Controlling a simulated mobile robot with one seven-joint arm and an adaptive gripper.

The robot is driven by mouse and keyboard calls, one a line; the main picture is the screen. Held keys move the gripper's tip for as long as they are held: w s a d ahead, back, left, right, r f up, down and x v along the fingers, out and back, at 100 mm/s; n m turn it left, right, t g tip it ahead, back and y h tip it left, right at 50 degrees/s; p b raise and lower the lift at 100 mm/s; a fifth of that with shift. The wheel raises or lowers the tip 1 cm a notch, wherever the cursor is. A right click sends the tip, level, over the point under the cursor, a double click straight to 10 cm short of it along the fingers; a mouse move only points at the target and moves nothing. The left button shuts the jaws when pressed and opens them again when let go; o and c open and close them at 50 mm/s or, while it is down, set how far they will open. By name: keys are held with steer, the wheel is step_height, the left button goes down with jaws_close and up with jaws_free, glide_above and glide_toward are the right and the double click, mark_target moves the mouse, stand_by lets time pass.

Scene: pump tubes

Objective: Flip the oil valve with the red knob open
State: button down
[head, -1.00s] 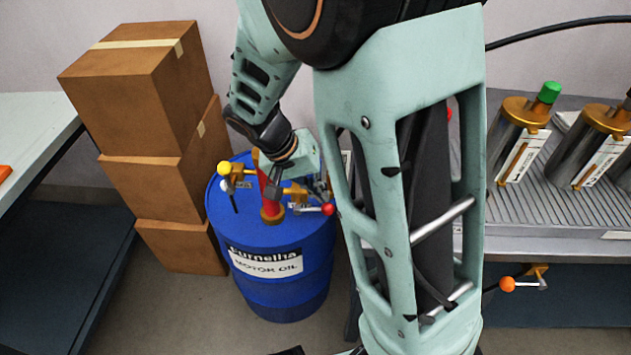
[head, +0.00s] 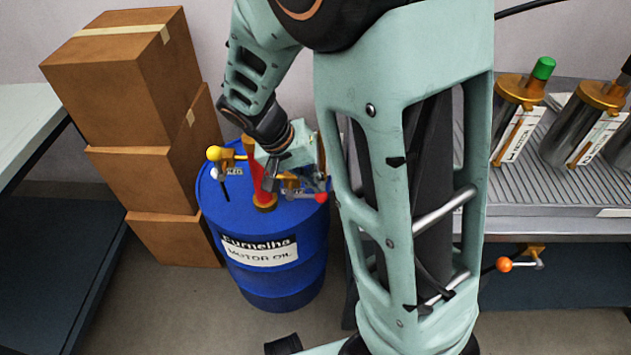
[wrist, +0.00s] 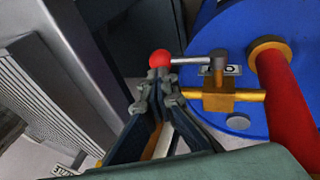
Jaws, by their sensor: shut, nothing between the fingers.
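The oil valve with the red knob (head: 321,197) is on top of a blue drum (head: 275,225) labelled motor oil. In the wrist view the red knob (wrist: 160,59) tips a grey lever (wrist: 197,60), which runs left from a brass valve body (wrist: 218,98). The body joins a red upright pipe (wrist: 292,115). My gripper (wrist: 158,88) has its fingers shut and empty, with the tips just below the red knob in the picture. Whether they touch it I cannot tell. In the head view my gripper (head: 314,178) is over the drum's right side, its fingers partly hidden.
A yellow-knobbed valve (head: 214,154) is on the drum's left. Stacked cardboard boxes (head: 125,85) stand left of the drum. A ribbed metal bench (head: 575,190) with metal cylinders is at right, with an orange-knobbed valve (head: 504,264) below its edge.

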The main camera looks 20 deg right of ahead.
steer(key=shift+s+d+f, duration=0.1)
steer(key=shift+s+d, duration=0.1)
steer(key=shift+d, duration=0.05)
